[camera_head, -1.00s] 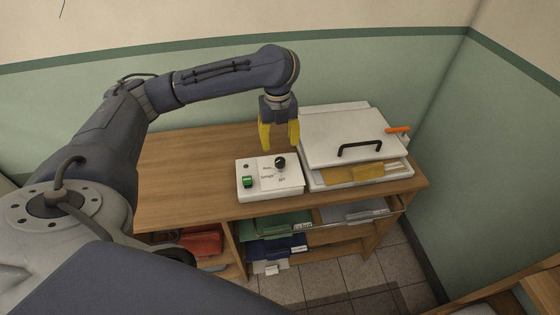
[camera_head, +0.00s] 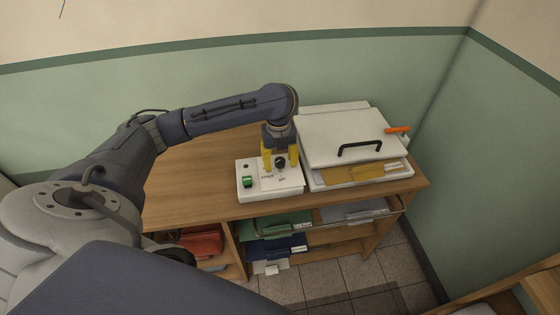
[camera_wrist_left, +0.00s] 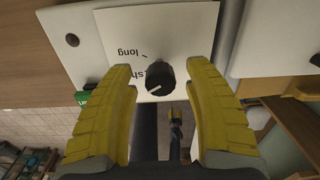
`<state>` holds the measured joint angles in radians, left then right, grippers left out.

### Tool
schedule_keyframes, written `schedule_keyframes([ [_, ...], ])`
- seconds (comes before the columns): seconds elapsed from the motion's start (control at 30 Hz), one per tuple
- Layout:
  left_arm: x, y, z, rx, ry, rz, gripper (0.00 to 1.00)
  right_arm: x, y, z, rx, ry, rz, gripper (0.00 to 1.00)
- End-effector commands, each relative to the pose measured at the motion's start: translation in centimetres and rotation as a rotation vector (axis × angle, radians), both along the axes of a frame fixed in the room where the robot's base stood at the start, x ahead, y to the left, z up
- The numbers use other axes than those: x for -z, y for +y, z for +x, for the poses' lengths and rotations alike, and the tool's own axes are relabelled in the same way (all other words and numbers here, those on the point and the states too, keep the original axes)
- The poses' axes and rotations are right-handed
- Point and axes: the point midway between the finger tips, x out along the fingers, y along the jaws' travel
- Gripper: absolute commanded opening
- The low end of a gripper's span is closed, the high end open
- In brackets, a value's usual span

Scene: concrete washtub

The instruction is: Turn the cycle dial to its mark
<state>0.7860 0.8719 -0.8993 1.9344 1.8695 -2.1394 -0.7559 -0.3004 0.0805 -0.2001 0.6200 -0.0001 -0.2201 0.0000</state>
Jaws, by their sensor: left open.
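The cycle dial (camera_head: 280,162) is a black round knob with a pale pointer line, on a white control box (camera_head: 255,192) on the wooden desk. In the left wrist view the dial (camera_wrist_left: 159,77) sits on a white label (camera_wrist_left: 125,30) with "long" and partly hidden lettering; small dark tick marks show beside it. My left gripper (camera_head: 281,165) points down over the dial with yellow fingers. In the left wrist view the gripper (camera_wrist_left: 163,85) is open, one finger each side of the dial, with gaps between.
A green switch (camera_head: 247,182) is on the box's left part. A white press-like unit (camera_head: 345,135) with a black handle and an orange lever (camera_head: 398,130) stands close on the right. The desk (camera_head: 185,185) is clear to the left.

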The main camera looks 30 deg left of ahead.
Motion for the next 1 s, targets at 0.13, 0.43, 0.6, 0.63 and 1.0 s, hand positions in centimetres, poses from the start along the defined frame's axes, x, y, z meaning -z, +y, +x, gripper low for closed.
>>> schedule_keyframes([
  [0.13, 0.07, 0.01, 0.01, 0.0, 0.0, 0.0, 0.52, 0.0, 0.0, 0.0, 0.0, 0.0, 0.0, 0.44],
  [0.43, 0.04, 0.01, 0.01, -0.001, 0.0, 0.0, 0.37, 0.0, 0.01, 0.01, 0.0, 0.0, 0.0, 0.44],
  [0.6, 0.04, 0.01, 0.01, -0.001, 0.0, 0.0, 0.17, 0.0, 0.02, 0.02, 0.0, 0.0, 0.0, 0.44],
  [0.63, 0.04, 0.02, 0.01, -0.001, 0.0, 0.0, 0.14, 0.0, 0.01, 0.01, 0.0, 0.0, 0.0, 0.44],
  [1.0, 0.04, 0.01, -0.01, -0.007, 0.0, 0.0, 0.0, 0.0, 0.04, 0.02, 0.0, 0.0, 0.0, 0.44],
])
